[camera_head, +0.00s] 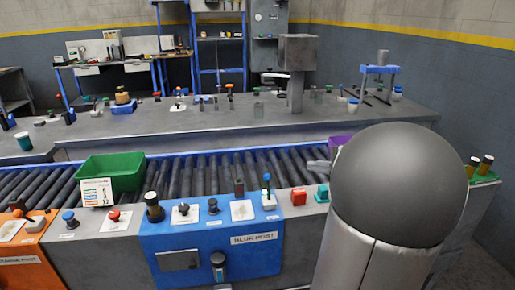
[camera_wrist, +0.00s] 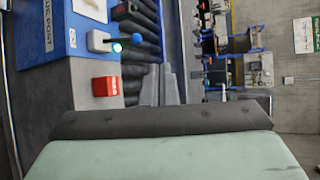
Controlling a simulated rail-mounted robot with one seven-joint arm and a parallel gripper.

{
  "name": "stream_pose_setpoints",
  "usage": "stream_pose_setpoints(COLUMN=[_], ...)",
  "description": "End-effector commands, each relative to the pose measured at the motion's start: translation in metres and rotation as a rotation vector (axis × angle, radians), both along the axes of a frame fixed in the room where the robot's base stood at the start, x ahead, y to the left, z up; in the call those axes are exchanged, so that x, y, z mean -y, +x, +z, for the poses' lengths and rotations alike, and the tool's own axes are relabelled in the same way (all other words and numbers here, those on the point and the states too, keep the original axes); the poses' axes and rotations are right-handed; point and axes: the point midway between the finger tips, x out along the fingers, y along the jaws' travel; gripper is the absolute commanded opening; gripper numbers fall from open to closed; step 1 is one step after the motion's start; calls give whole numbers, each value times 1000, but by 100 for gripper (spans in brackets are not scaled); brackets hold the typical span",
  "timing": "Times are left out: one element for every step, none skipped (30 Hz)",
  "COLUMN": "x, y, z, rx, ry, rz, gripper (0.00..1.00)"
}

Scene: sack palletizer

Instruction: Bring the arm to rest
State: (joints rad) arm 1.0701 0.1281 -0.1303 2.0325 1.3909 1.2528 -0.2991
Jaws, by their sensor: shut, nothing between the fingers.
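My arm fills the right front of the head view, with a large dark round joint above a pale link. A small grey tip that looks like part of my gripper (camera_head: 318,166) shows at the left of that joint, above the right end of the roller conveyor; the joint hides the rest. In the wrist view my gripper (camera_wrist: 165,119) shows as a dark bar with a pale green body along the bottom. It is shut and holds nothing. It is apart from the red block (camera_wrist: 106,87) on the console.
The roller conveyor (camera_head: 215,172) crosses the middle and bears a green bin (camera_head: 112,172). The blue post (camera_head: 213,240) in front carries several knobs and a red block (camera_head: 299,196) sits to its right. A grey bench (camera_head: 230,118) with several small items stands behind.

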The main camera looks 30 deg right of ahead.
Motion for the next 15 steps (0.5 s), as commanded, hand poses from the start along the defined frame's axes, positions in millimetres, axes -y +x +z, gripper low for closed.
stream_pose_setpoints(x=[0, 0, 0, 0, -1, -4, -8, -15, -28, -41, -56, -80, -101, -123, -155], y=[0, 0, 0, 0, 1, 2, 3, 6, 10, 14, 17, 21, 24, 24, 23], z=[0, 0, 0, 0, 0, 0, 0, 0, 0, 0, -2, -3, -6, -8, -11], rx=[0, 0, 0, 0, 0, -6, -13, -23, -44, -64, -91, -135, -170, -211, -267], ry=[0, 0, 0, 0, 0, -1, -3, -5, -11, -16, -22, -39, -54, -75, -109], rz=[0, 0, 0, 0, 2, 9, 21, 38, 70, 101, 139, 200, 253, 312, 396], gripper=[0, 0, 0, 0, 0, 0, 0, 0, 0, 0, 0, 0, 0, 0, 0])
